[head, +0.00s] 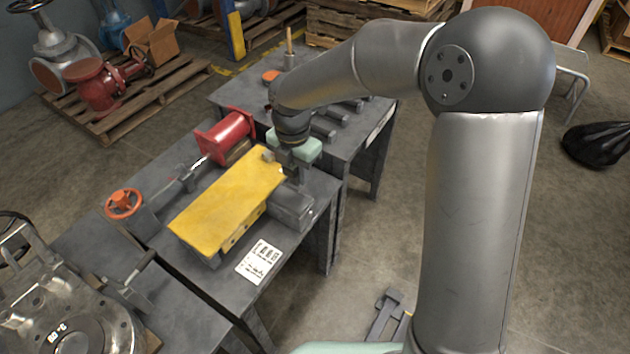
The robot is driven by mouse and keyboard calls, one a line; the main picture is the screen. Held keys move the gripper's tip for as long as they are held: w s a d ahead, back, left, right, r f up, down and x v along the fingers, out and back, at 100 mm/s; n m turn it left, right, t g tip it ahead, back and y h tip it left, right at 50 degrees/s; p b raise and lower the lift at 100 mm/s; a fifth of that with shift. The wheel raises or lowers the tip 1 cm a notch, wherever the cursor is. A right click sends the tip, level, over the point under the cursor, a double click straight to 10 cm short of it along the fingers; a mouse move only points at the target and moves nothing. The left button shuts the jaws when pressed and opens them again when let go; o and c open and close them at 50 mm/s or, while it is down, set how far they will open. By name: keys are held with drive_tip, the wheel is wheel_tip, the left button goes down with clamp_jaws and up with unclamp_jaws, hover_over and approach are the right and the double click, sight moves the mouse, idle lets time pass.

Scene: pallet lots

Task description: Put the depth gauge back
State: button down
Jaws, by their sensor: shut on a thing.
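My gripper (291,172) is low over the back right end of the near bench (190,262), just right of the yellow plate's far end. It is shut on a small metal thing, most likely the depth gauge. My wrist and fingers hide most of it, so its shape and tilt cannot be told. Directly below and in front of my gripper is a grey metal block or box (292,212). I cannot tell whether the held thing touches it.
The yellow plate (225,205) lies beside a red flanged spool (224,137). An orange handwheel (124,203) is at left, a printed card (259,262) at the front edge. Dark bars (325,132) lie on the far bench (355,140). A metal housing (65,310) stands at lower left.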

drive_tip(key=w+d+f, duration=0.1)
drive_tip(key=w+f, duration=0.2)
drive_tip(key=w, duration=0.1)
drive_tip(key=w+d+f, duration=0.1)
drive_tip(key=w+f, duration=0.2)
drive_tip(key=w, duration=0.1)
drive_tip(key=w+d+f, duration=0.1)
drive_tip(key=w+f, duration=0.2)
drive_tip(key=w, duration=0.1)
drive_tip(key=shift+w+d+b, duration=0.3)
drive_tip(key=shift+d+b, duration=0.05)
drive_tip(key=shift+w+d+f, duration=0.1)
drive_tip(key=shift+w+f, duration=0.1)
drive_tip(key=shift+f, duration=0.8)
drive_tip(key=shift+w+d+f, duration=0.1)
drive_tip(key=shift+w+f, duration=0.1)
drive_tip(key=shift+f, duration=0.75)
drive_tip(key=shift+f, duration=0.1)
drive_tip(key=shift+f, duration=0.1)
drive_tip(key=c, duration=1)
unclamp_jaws()
drive_tip(key=shift+c, duration=0.2)
wheel_tip(320, 180, up, 12)
drive_tip(key=shift+r+p, duration=0.2)
drive_tip(key=shift+p, duration=0.25)
